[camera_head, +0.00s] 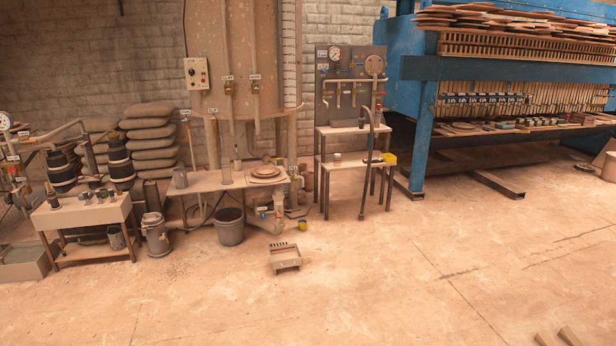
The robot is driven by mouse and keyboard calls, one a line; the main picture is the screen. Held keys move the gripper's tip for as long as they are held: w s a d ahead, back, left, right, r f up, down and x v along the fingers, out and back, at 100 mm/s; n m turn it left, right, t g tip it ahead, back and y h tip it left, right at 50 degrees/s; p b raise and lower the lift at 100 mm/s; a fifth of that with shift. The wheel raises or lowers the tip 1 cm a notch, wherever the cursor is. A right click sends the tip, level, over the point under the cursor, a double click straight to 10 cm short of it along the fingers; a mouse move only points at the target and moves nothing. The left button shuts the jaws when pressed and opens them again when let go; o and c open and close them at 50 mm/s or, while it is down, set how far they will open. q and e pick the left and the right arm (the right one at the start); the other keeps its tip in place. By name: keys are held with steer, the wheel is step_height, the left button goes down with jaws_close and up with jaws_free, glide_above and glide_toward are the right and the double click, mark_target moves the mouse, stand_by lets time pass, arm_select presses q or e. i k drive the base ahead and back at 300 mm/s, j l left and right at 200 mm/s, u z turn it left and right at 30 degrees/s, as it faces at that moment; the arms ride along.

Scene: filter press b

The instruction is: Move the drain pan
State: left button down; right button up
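No single thing is clearly marked as the drain pan. A low grey open-topped trough (22,270) sits on the floor at the left edge, partly cut off by the frame. A small, shallow, pale box (286,265) with a row of dark slots or pegs at its back stands on the open floor near the middle. I cannot tell which of them is the drain pan.
A bench (85,214) with small jars, a dark bucket (230,232) and a grey can (155,240) stand at left. A gauge stand (350,132) is in the middle. The blue press (425,125) fills the right back. The front floor is mostly clear.

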mark_target(283, 257)
steer(key=i, duration=1.95)
